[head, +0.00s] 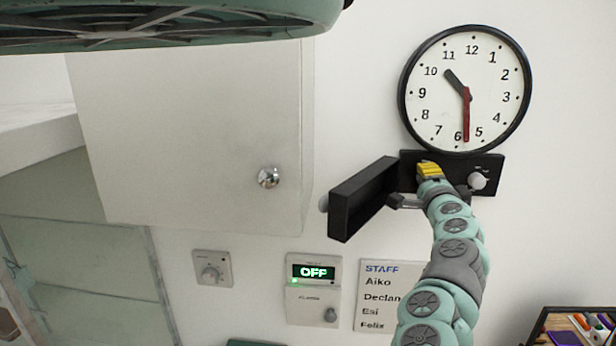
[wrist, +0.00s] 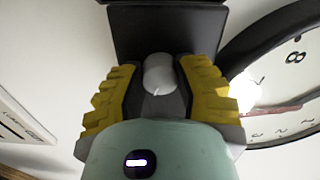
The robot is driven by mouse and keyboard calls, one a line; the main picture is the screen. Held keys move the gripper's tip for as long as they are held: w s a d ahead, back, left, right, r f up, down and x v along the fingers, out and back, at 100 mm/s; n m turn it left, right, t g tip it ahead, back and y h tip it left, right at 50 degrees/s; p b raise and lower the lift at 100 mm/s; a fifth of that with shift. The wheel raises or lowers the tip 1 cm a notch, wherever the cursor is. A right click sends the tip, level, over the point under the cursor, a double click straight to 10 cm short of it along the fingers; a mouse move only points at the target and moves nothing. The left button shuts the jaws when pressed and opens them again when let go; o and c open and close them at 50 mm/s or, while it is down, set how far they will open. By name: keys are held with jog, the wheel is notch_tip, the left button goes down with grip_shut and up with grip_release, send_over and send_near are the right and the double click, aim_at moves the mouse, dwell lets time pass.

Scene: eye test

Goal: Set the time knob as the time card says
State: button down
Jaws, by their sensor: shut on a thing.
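The round wall clock (head: 503,97) has a black rim. Its short black hand points between 10 and 11; its long red hand points between 5 and 6, nearer 6. Below it is a black panel (head: 408,183). My gripper (head: 430,168), with yellow finger pads, is at the panel's left part and hides what is behind it. In the wrist view, it is shut on a white knob (wrist: 158,70). Another pale knob (head: 477,181) sits on the panel's right part; its small label is unreadable. I cannot tell which is the time knob. I see no time card.
A black flap (head: 360,200) stands out from the panel's left side, close to my wrist.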

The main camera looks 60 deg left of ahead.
jog(key=shift+m, duration=0.6)
jog(key=c, duration=0.6)
grip_release()
jog(key=shift+v, duration=5.95)
